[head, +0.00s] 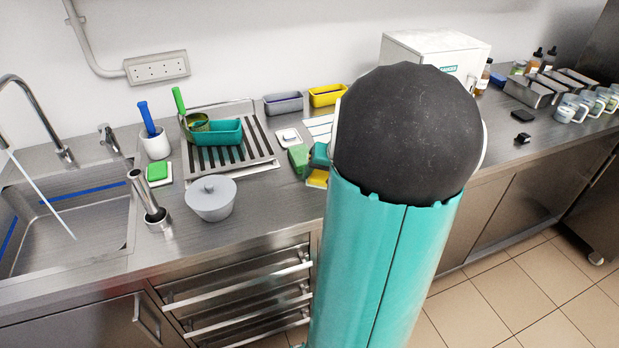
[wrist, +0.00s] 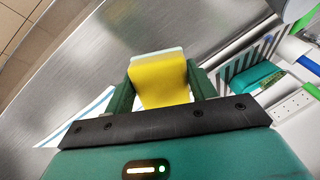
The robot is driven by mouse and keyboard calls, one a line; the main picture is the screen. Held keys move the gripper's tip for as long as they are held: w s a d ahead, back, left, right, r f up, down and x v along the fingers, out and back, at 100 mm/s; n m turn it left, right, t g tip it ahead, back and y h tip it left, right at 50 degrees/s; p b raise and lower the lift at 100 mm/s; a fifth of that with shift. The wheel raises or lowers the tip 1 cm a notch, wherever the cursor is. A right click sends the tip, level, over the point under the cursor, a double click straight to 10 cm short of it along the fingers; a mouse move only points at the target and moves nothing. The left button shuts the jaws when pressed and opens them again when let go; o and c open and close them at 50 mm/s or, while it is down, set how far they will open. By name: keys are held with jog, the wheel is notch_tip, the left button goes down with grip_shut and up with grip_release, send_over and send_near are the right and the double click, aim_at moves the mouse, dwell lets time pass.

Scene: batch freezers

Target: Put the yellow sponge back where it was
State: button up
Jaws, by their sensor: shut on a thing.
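The yellow sponge (wrist: 160,82) is between the two dark green fingers of my gripper (wrist: 160,88) in the wrist view. A pale layer shows along its far edge. My gripper is shut on it. In the head view the sponge (head: 317,179) shows below the teal gripper body, over the steel counter to the right of the drain rack. My arm hides part of it. I cannot tell whether the sponge touches the counter. A green sponge (head: 157,171) sits on a small white dish beside the sink.
A drain rack (head: 262,150) holds a teal tub (head: 218,133). A grey lidded bowl (head: 211,198) and a metal tamper-like tool (head: 149,203) stand near the front. A white dish (head: 288,137) and striped cloth (head: 321,126) lie behind my gripper. My arm hides the counter's middle.

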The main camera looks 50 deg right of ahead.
jog(key=shift+w+d+f, duration=0.3)
jog(key=shift+w+f, duration=0.05)
jog(key=shift+f, duration=0.2)
jog(key=shift+w+d+f, duration=0.1)
jog(key=shift+f, duration=0.75)
jog(key=shift+w+d+f, duration=0.1)
jog(key=shift+f, duration=0.75)
jog(key=shift+f, duration=0.2)
jog(key=o, duration=1)
jog(key=shift+o, duration=0.2)
jog(key=shift+r, duration=0.1)
jog(key=shift+s+r, duration=0.1)
jog(key=shift+r, duration=0.15)
jog(key=v, duration=1.1)
jog(key=shift+s+r, duration=0.2)
jog(key=shift+r, duration=0.15)
